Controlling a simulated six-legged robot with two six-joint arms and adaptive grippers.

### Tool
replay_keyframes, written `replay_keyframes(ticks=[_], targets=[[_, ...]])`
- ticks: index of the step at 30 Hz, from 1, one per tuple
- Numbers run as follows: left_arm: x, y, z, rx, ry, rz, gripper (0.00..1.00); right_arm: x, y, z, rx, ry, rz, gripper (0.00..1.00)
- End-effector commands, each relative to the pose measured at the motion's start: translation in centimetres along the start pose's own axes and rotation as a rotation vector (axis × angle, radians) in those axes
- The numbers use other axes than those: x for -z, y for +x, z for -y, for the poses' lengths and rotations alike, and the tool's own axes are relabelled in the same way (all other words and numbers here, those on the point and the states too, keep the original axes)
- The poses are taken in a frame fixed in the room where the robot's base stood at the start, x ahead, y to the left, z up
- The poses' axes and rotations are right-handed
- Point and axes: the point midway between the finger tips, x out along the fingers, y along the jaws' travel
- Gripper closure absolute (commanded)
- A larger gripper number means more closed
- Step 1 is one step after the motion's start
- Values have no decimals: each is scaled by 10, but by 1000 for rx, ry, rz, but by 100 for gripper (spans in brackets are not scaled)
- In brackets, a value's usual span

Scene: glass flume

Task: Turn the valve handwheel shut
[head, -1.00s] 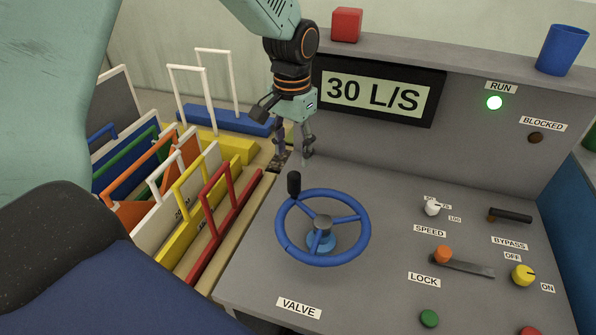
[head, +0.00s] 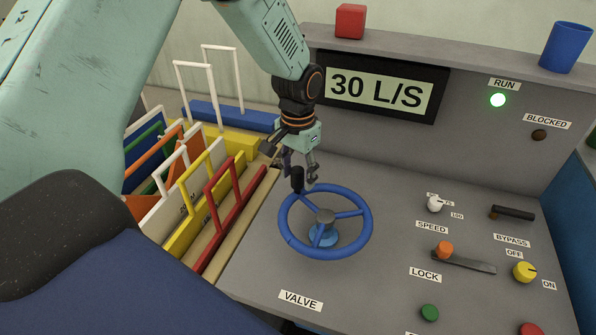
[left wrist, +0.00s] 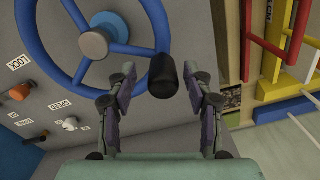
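The blue valve handwheel (head: 325,222) sits flat above the grey panel, with a black knob handle (head: 297,180) standing up from its far-left rim. My left gripper (head: 299,172) is at that handle, its fingers pointing down. In the left wrist view the handwheel (left wrist: 143,49) fills the upper left, and the black handle (left wrist: 161,76) stands between the two spread fingers of my left gripper (left wrist: 162,85). Gaps show on both sides of the handle. The VALVE label (head: 301,300) lies in front of the wheel. My right gripper is not in view.
The display (head: 380,92) reads 30 L/S and the RUN lamp (head: 497,100) glows green. The LOCK lever (head: 445,250), SPEED knob (head: 435,203) and BYPASS lever (head: 512,213) stand right of the wheel. Coloured framed plates (head: 240,200) stand in a rack to the left.

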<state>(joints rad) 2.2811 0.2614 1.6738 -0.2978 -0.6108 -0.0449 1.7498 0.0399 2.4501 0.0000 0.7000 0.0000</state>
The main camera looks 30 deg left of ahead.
Motion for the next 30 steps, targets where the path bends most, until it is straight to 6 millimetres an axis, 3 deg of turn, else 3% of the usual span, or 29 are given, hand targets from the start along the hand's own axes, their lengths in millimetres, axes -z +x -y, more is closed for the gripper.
replay_keyframes(ticks=[17, 30], targets=[[0, 0, 0, 0, 0, 0, 100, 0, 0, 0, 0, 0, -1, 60], [1, -1, 0, 1, -1, -3, 100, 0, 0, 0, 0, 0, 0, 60]])
